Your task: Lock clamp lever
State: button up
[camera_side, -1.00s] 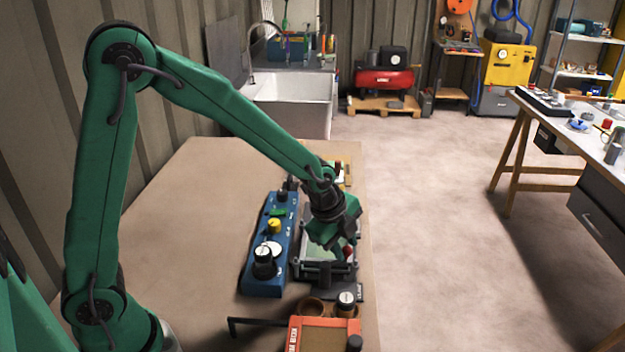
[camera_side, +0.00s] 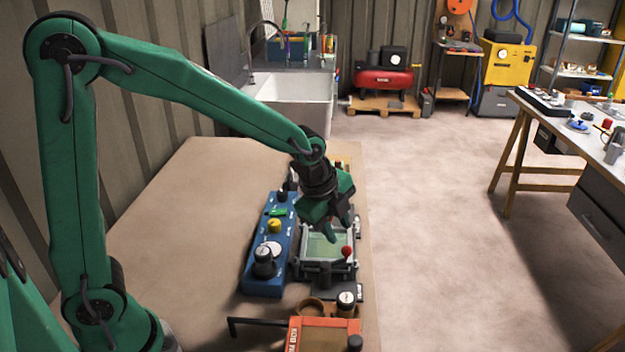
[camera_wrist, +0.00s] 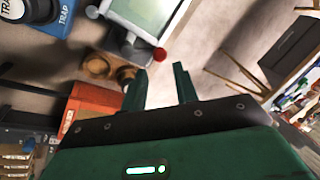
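The clamp lever has a red ball knob (camera_side: 347,251) and stands at the right side of a grey clamp frame (camera_side: 325,270) around a pale green panel (camera_side: 322,246). My gripper (camera_side: 340,224) is above the frame, up and left of the knob in the side view, apart from it. In the wrist view the red knob (camera_wrist: 160,54) lies just beyond and between my two fingertips (camera_wrist: 158,70). The fingers are spread with nothing between them. The lever's shaft is mostly hidden or too small to make out.
A blue control box (camera_side: 267,250) with knobs stands directly left of the frame. An orange box (camera_side: 322,335) and a round brown cup (camera_side: 311,307) are in front. The table's bare left part (camera_side: 190,220) is clear. The table's right edge is close to the frame.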

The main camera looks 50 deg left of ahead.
jog(key=shift+v, duration=0.85)
jog(key=shift+o, duration=1.4)
jog(key=shift+w, duration=0.1)
jog(key=w+m+g, duration=0.1)
jog(key=w, duration=0.1)
jog(key=w+d+g, duration=0.1)
jog(key=w+g, duration=0.1)
jog(key=shift+f+m+g+y, duration=0.15)
jog(key=shift+m+g+y, duration=0.15)
jog(key=shift+m+y, duration=0.1)
jog(key=shift+w+d+m+g+y, duration=0.25)
jog(key=shift+w+m+g, duration=0.35)
jog(key=shift+g, duration=0.5)
jog(key=shift+w+d+m+g+y, duration=0.2)
jog(key=shift+w+m+g, duration=0.3)
jog(key=shift+w+g, duration=0.45)
jog(key=shift+s, duration=0.2)
